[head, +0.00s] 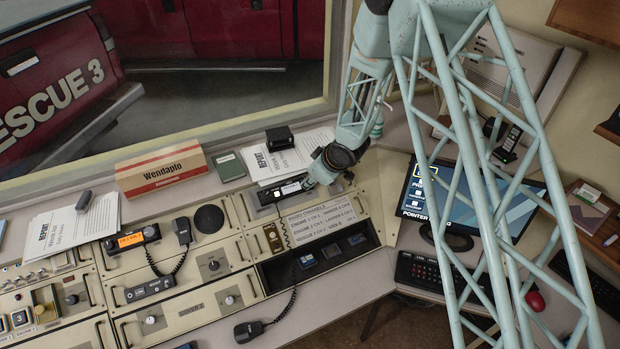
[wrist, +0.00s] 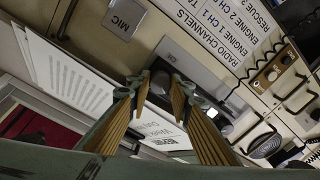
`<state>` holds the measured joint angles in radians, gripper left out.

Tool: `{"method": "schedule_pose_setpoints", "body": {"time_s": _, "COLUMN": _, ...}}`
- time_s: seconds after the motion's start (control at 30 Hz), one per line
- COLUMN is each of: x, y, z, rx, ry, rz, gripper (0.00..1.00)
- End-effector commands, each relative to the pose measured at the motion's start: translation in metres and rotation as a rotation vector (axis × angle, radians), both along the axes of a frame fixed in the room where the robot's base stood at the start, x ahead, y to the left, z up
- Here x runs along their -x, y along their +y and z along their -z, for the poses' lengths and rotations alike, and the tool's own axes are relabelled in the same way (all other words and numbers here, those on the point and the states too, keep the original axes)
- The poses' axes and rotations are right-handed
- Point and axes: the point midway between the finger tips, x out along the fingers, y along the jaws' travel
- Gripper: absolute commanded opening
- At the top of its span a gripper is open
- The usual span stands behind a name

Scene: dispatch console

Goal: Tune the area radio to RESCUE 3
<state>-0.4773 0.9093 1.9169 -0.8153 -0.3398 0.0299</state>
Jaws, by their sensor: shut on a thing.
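A dark radio unit (head: 291,188) with a small lit display sits on the console's sloped panel; its text is too small to read. It also shows in the wrist view as a grey faceplate (wrist: 203,68). My gripper (head: 313,182) is at the right end of this unit. In the wrist view my gripper's fingertips (wrist: 160,84) are close together on a small dark part, apparently a knob, mostly hidden between them. A white channel list (head: 322,218) is fixed just below; it is headed RADIO CHANNELS and includes RESCUE 3, whose channel number I cannot read.
Papers (head: 290,158) and a black box (head: 279,138) lie behind the unit. A radio with an orange display (head: 137,238) and a handset (head: 182,231) stand left. A dark recess (head: 320,258) opens below the list. A monitor (head: 470,205) stands right.

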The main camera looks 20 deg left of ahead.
Motion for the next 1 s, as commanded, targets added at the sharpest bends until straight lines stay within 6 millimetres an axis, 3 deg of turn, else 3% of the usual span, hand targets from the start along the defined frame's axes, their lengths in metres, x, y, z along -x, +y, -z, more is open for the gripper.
{"method": "schedule_pose_setpoints", "body": {"time_s": 0.3, "x": 0.0001, "y": -0.0001, "z": -0.0004, "rx": -0.053, "ry": 0.051, "rz": 0.113, "gripper": 0.09}}
{"method": "schedule_pose_setpoints", "body": {"time_s": 0.73, "x": 0.0001, "y": -0.0001, "z": 0.0000, "rx": -0.059, "ry": 0.057, "rz": 0.127, "gripper": 0.09}}
{"method": "schedule_pose_setpoints", "body": {"time_s": 0.77, "x": 0.0001, "y": -0.0002, "z": -0.0001, "rx": -0.059, "ry": 0.057, "rz": 0.127, "gripper": 0.20}}
{"method": "schedule_pose_setpoints", "body": {"time_s": 0.8, "x": 0.0001, "y": -0.0002, "z": -0.0001, "rx": -0.059, "ry": 0.057, "rz": 0.127, "gripper": 0.24}}
{"method": "schedule_pose_setpoints", "body": {"time_s": 1.0, "x": 0.0001, "y": -0.0001, "z": 0.0000, "rx": -0.059, "ry": 0.057, "rz": 0.126, "gripper": 0.26}}
